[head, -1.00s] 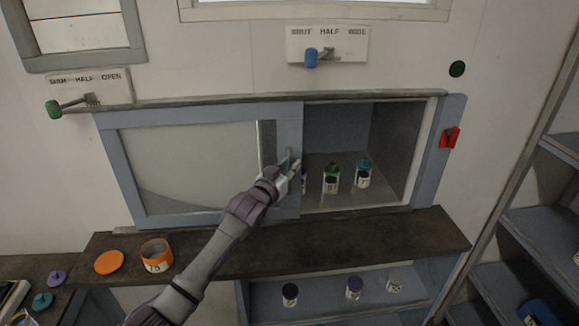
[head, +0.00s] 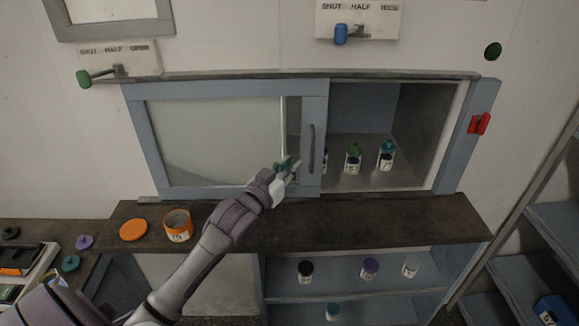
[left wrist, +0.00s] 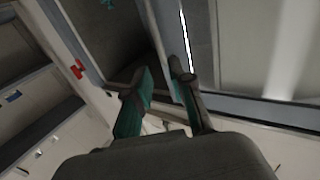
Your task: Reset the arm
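My left gripper (head: 288,167) is in front of the blue-framed sliding door (head: 225,90), to the left of and below its dark upright handle (head: 312,149). It looks clear of the handle. In the left wrist view the two teal-padded fingers (left wrist: 160,95) stand apart with nothing between them. The door covers the left part of the cabinet, and the right part is open. My right gripper is not in view.
Inside the cabinet stand a green-capped jar (head: 353,160) and a teal-capped jar (head: 387,157). The ledge (head: 400,218) below holds an orange container (head: 177,226) and an orange lid (head: 133,230). A blue-knobbed lever (head: 341,34) is above; shelves (head: 550,230) stand at right.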

